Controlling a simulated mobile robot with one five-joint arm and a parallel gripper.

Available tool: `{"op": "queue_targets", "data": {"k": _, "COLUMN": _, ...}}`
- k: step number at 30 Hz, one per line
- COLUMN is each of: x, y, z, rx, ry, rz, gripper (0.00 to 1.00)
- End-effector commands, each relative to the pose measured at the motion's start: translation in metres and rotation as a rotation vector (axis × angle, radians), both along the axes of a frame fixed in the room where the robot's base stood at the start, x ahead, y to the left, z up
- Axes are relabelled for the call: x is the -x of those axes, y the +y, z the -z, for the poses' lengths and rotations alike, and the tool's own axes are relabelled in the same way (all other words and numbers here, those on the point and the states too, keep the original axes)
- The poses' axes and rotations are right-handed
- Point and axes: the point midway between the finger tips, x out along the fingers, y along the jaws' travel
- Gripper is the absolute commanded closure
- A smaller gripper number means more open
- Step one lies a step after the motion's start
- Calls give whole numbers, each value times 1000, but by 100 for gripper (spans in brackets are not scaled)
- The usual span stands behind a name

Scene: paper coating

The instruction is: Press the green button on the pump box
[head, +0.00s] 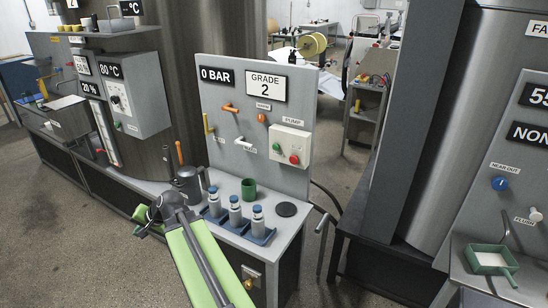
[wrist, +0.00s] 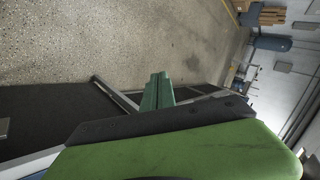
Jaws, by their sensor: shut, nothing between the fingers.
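The pump box (head: 290,146) is a pale box on the upright grey panel, under a "PUMP" label. It carries a green button (head: 277,147) on its left and a red button (head: 294,159) lower right. My gripper (head: 142,213) is at the lower left in the head view, in front of the bench and well away from the box, lower and to its left. Its dark green fingers (wrist: 158,88) are shut and empty in the wrist view, with floor beyond them. The pump box is not in the wrist view.
On the bench below the panel stand several capped bottles in a blue rack (head: 262,236), a green cup (head: 249,190), a dark round pad (head: 286,209) and a grey jug (head: 187,182). Orange, yellow and white handles stick out of the panel (head: 222,150). Floor lies open at left.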

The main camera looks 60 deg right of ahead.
Motion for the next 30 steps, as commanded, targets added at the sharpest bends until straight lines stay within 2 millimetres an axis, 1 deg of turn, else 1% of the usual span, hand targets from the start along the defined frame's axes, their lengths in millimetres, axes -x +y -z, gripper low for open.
{"op": "queue_targets", "data": {"k": 1, "x": -1, "y": -39, "z": -1, "rx": -62, "ry": -64, "rz": 121, "gripper": 100}}
{"op": "queue_targets", "data": {"k": 2, "x": -2, "y": -60, "z": -6, "rx": -100, "ry": -105, "rz": 191, "gripper": 100}}
{"op": "queue_targets", "data": {"k": 3, "x": -1, "y": -88, "z": -14, "rx": -150, "ry": -158, "rz": 281, "gripper": 100}}
{"op": "queue_targets", "data": {"k": 5, "x": 5, "y": -129, "z": -24, "rx": -222, "ry": -236, "rz": 408, "gripper": 100}}
{"op": "queue_targets", "data": {"k": 6, "x": 11, "y": -156, "z": -31, "rx": -268, "ry": -286, "rz": 490, "gripper": 100}}
{"op": "queue_targets", "data": {"k": 8, "x": 23, "y": -196, "z": -40, "rx": -334, "ry": -363, "rz": 607, "gripper": 100}}
{"op": "queue_targets", "data": {"k": 9, "x": 32, "y": -222, "z": -46, "rx": -377, "ry": -414, "rz": 682, "gripper": 100}}
{"op": "queue_targets", "data": {"k": 11, "x": 50, "y": -259, "z": -54, "rx": -439, "ry": -490, "rz": 790, "gripper": 100}}
{"op": "queue_targets", "data": {"k": 12, "x": 63, "y": -284, "z": -59, "rx": -479, "ry": -541, "rz": 860, "gripper": 100}}
{"op": "queue_targets", "data": {"k": 14, "x": 86, "y": -319, "z": -66, "rx": -538, "ry": -617, "rz": 959, "gripper": 100}}
{"op": "queue_targets", "data": {"k": 15, "x": 102, "y": -341, "z": -69, "rx": -574, "ry": -666, "rz": 1020, "gripper": 100}}
{"op": "queue_targets", "data": {"k": 18, "x": 140, "y": -386, "z": -77, "rx": -656, "ry": -778, "rz": 1152, "gripper": 100}}
{"op": "queue_targets", "data": {"k": 21, "x": 172, "y": -417, "z": -82, "rx": -716, "ry": -864, "rz": 1247, "gripper": 100}}
{"op": "queue_targets", "data": {"k": 24, "x": 193, "y": -435, "z": -85, "rx": -752, "ry": -919, "rz": 1303, "gripper": 100}}
{"op": "queue_targets", "data": {"k": 27, "x": 202, "y": -443, "z": -86, "rx": -768, "ry": -943, "rz": 1326, "gripper": 100}}
{"op": "queue_targets", "data": {"k": 30, "x": 203, "y": -444, "z": -87, "rx": -771, "ry": -947, "rz": 1331, "gripper": 100}}
